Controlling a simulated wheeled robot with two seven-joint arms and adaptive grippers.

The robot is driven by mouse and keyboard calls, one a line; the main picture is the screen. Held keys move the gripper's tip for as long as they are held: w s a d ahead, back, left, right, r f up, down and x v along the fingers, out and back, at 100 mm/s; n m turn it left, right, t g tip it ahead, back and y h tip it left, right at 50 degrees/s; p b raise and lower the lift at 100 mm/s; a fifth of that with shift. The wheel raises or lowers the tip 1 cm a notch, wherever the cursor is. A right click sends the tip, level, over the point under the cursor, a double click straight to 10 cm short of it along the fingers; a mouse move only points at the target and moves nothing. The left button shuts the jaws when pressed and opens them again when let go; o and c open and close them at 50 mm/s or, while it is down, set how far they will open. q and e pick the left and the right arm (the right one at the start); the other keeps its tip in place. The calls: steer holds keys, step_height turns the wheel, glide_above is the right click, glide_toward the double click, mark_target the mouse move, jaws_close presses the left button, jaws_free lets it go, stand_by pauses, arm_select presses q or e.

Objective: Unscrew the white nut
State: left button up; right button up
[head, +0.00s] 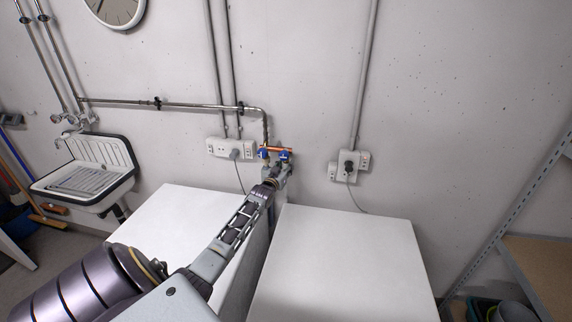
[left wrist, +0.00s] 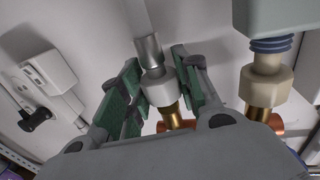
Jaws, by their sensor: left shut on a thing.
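A white nut (left wrist: 160,92) sits on a brass fitting in the left wrist view, with a grey hose end above it. The green-padded fingers of my left gripper (left wrist: 157,78) are on both sides of this nut, shut on it. A second pale nut (left wrist: 266,84) on a brass fitting is to the right, outside the fingers. In the head view my left gripper (head: 274,178) reaches the valves at the wall, and its fingers and the nut are too small to tell apart there. Two blue valve handles (head: 285,155) show just above it. My right gripper is not in view.
Two white machine tops stand against the wall, left (head: 178,215) and right (head: 335,255), with a narrow gap between them under my arm. Wall sockets (head: 230,148) and (head: 349,165) flank the valves. A sink (head: 85,180) is at the left, a shelf (head: 540,265) at the right.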

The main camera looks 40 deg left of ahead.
mark_target(285, 167)
arm_select(q)
steer(key=shift+r+m+t+h+b, duration=0.2)
steer(key=shift+m+t+h+b, duration=0.2)
steer(key=shift+m+h+b, duration=0.55)
steer(key=o, duration=0.9)
steer(key=shift+w+d, duration=0.1)
steer(key=shift+d, duration=0.1)
steer(key=shift+c, duration=0.2)
steer(key=shift+f, duration=0.1)
steer(key=shift+s+d+p, duration=0.1)
steer(key=shift+s+p, duration=1.15)
steer(key=shift+p, duration=0.2)
steer(key=shift+s+d, duration=0.2)
steer(key=shift+s, duration=0.8)
steer(key=shift+s+d, duration=0.2)
steer(key=shift+s, duration=1.1)
steer(key=shift+f, duration=0.1)
steer(key=shift+s, duration=0.1)
